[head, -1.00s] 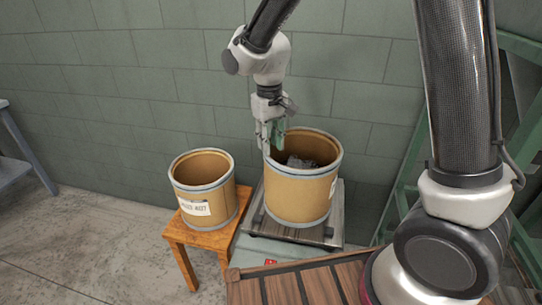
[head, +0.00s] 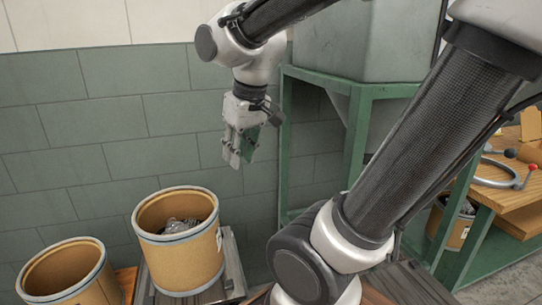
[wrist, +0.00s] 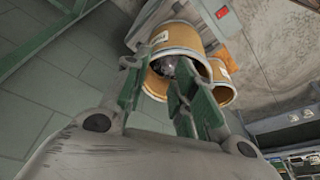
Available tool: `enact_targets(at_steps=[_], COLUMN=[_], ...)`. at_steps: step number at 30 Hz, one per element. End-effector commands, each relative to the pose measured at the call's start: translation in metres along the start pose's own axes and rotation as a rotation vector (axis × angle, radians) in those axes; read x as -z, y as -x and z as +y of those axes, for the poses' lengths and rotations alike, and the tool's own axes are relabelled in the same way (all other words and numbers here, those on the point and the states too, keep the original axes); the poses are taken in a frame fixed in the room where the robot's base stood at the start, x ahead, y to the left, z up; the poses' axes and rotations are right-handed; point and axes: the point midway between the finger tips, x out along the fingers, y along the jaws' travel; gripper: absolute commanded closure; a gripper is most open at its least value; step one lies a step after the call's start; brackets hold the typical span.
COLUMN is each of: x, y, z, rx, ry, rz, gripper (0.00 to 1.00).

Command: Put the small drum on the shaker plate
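Two tan drums with grey rims stand by the wall in the head view. The smaller-looking left drum (head: 68,278) is cut off by the frame edge. The right drum (head: 182,245) holds dark grey pieces and stands on a dark, plate-like platform (head: 232,270); I cannot tell for certain that this is the shaker plate. My gripper (head: 238,150) hangs above and right of the right drum, apart from it. In the wrist view my gripper (wrist: 160,75) shows its green fingers spread with nothing held. Beyond them are the drum with pieces (wrist: 172,38) and the other drum (wrist: 222,88).
A green metal frame (head: 358,140) carrying a large grey bin (head: 385,40) stands right of my gripper. At the far right, a wooden bench (head: 500,190) has another drum (head: 458,228) beneath it. The tiled wall (head: 165,110) is close behind the drums.

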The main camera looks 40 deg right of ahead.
Motion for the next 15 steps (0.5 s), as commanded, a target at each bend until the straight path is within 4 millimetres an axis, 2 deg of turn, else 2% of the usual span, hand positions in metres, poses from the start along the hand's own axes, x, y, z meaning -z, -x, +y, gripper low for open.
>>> enact_targets(at_steps=[1, 3, 6, 10, 15], x=[-0.016, -0.035, -0.055, -0.067, -0.069], y=[0.009, 0.016, 0.021, 0.023, 0.023], z=[0.01, 0.018, 0.026, 0.029, 0.03], rx=[-0.008, -0.018, -0.029, -0.036, -0.037], ry=[-0.026, -0.05, -0.073, -0.087, -0.089], rz=[0.029, 0.054, 0.078, 0.094, 0.095], gripper=[0.73, 0.73, 0.73, 0.73, 0.73])
